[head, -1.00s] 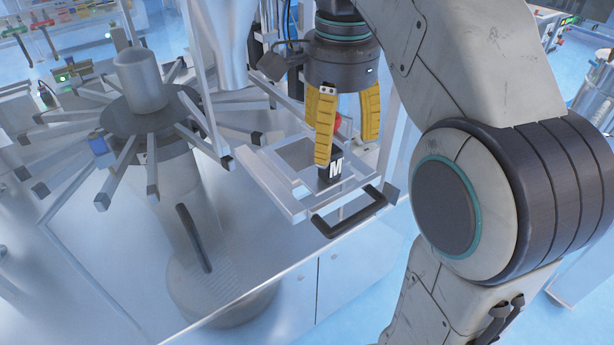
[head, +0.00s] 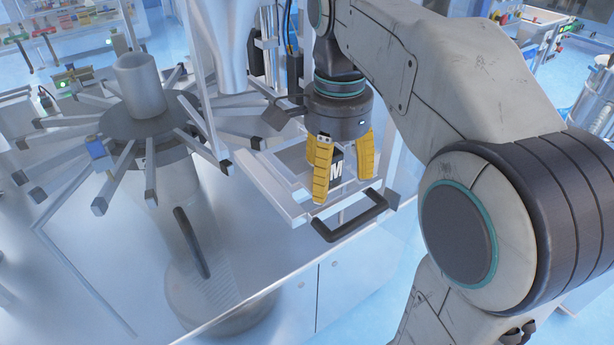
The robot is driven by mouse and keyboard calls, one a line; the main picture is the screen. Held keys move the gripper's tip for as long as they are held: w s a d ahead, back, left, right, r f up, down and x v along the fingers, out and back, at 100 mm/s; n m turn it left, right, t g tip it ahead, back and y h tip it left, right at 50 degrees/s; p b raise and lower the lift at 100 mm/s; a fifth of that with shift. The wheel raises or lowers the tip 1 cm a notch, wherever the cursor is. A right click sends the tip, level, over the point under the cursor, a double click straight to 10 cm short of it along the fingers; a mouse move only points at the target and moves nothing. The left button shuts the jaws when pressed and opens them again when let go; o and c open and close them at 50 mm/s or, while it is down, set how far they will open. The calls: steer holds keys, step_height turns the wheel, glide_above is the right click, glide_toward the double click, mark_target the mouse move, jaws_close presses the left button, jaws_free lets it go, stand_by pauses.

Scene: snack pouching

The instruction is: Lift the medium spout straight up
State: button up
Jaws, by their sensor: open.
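The fingertips reach down to about the level of the frame or slightly past the lettered face. I cannot tell whether any finger touches the spout.
A black handle (head: 350,222) sticks out in front of the spout's metal frame (head: 268,192). A carousel with many radial metal arms (head: 150,120) stands to the left. A steel funnel (head: 227,45) hangs close behind. A flat cabinet top (head: 120,260) is clear at the front left.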

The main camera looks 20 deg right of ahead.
steer(key=shift+o, duration=0.2)
steer(key=shift+f, duration=0.15)
jaws_close()
stand_by(0.5)
steer(key=shift+r+p, duration=1.25)
steer(key=shift+r, duration=3.8)
